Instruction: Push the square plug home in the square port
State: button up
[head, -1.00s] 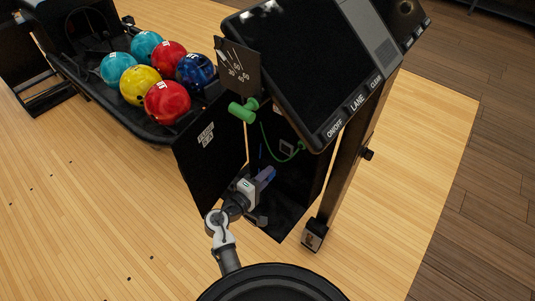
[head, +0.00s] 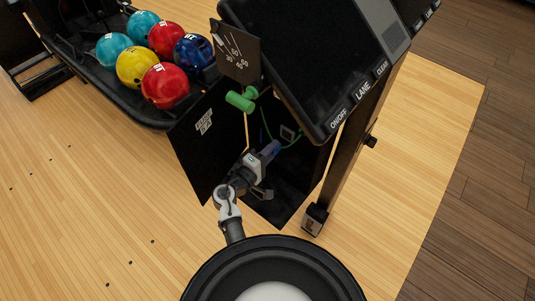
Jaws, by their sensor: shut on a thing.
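A thin green cord (head: 265,122) hangs in a loop by the fingers and port. I cannot tell whether the plug touches the port.
The open black cabinet door (head: 203,130) stands left of my arm. The console screen (head: 300,60) overhangs the opening. A post (head: 345,160) stands right. Several bowling balls (head: 165,85) sit on a rack at upper left.

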jog(key=shift+x, duration=1.8)
jog(key=shift+b, duration=0.45)
dwell(0.6)
jog(key=shift+w+d, duration=0.35)
jog(key=shift+w, duration=0.1)
dwell(0.4)
jog(key=o, duration=1)
jog(key=shift+s+a, duration=0.1)
jog(key=b+v, duration=0.1)
jog(key=v, duration=1.2)
jog(key=shift+s+a+b, duration=0.2)
jog(key=shift+s+b, duration=0.05)
jog(key=shift+b, duration=0.15)
